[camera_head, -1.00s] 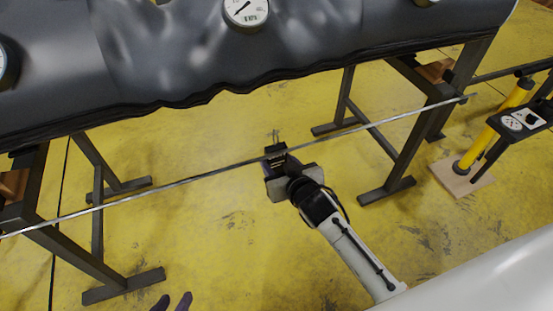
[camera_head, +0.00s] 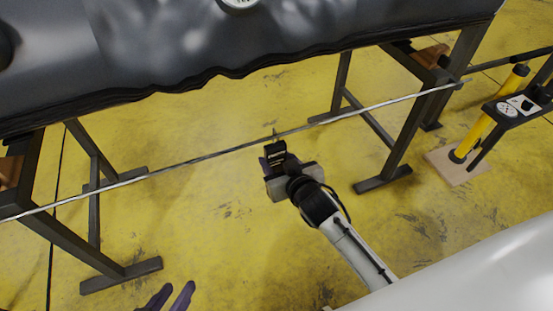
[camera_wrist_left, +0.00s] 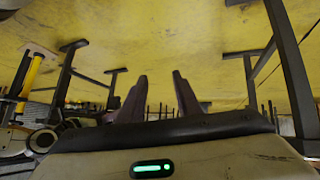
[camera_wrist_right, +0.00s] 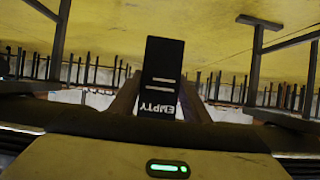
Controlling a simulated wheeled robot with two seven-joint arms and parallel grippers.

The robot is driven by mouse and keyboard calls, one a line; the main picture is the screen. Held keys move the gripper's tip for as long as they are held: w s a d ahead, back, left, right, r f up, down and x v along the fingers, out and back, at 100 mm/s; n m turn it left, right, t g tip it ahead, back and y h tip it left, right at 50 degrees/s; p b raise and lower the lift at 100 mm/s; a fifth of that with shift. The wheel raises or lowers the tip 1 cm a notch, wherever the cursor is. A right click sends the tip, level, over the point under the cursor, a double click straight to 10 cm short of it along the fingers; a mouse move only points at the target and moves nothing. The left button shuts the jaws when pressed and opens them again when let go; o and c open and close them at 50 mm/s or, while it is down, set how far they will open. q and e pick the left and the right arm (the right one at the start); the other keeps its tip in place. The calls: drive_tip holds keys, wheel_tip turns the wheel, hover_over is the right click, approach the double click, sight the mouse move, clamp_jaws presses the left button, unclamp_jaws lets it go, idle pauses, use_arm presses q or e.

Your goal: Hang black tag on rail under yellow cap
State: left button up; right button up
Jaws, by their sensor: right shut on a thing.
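My right gripper (camera_head: 276,160) is shut on the black tag (camera_head: 276,151). In the right wrist view the tag (camera_wrist_right: 162,75) stands up between the fingers, with white lines and the word EMPTY upside down. A thin hook at its top overlaps the rail (camera_head: 180,165) in the head view; I cannot tell whether they touch. The rail is a thin grey rod crossing the picture at a slant. My left gripper (camera_head: 170,297) is at the bottom edge, open and empty; its fingers (camera_wrist_left: 158,100) stand apart in the left wrist view. I see no yellow cap.
A dark grey inflatable tube (camera_head: 190,40) with a gauge (camera_head: 240,3) lies along the top on dark trestle stands (camera_head: 397,150). A yellow pump (camera_head: 482,125) stands at the right on a wooden base. A white surface (camera_head: 480,270) fills the lower right. Yellow floor is open between the stands.

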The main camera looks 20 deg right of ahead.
use_arm(q)
drive_tip(key=shift+f, duration=0.1)
use_arm(e)
drive_tip(key=o, duration=1.1)
drive_tip(key=shift+o, duration=0.2)
drive_tip(key=shift+s+r, duration=0.2)
drive_tip(key=shift+s, duration=0.15)
drive_tip(key=p+v, duration=0.4)
drive_tip(key=v, duration=0.5)
drive_tip(key=s+a+f+n+g+y, duration=0.1)
drive_tip(key=s+a+f+g, duration=0.1)
drive_tip(key=s, duration=0.6)
drive_tip(key=s+a+f+g+y, duration=0.1)
drive_tip(key=s+a+f+y, duration=0.1)
drive_tip(key=s, duration=0.6)
use_arm(q)
drive_tip(key=s+a+r+y+p, duration=0.1)
drive_tip(key=a+r+p, duration=0.2)
drive_tip(key=r+p, duration=0.8)
drive_tip(key=p, duration=0.4)
drive_tip(key=shift+s+r+p, duration=0.25)
drive_tip(key=shift+s+p, duration=0.05)
drive_tip(key=shift+s, duration=0.05)
use_arm(e)
wheel_tip(320, 180, up, 9)
drive_tip(key=d+g, duration=0.1)
drive_tip(key=shift+s+d+n+h, duration=0.2)
drive_tip(key=shift+s+n+h, duration=0.15)
drive_tip(key=shift+n+h, duration=0.05)
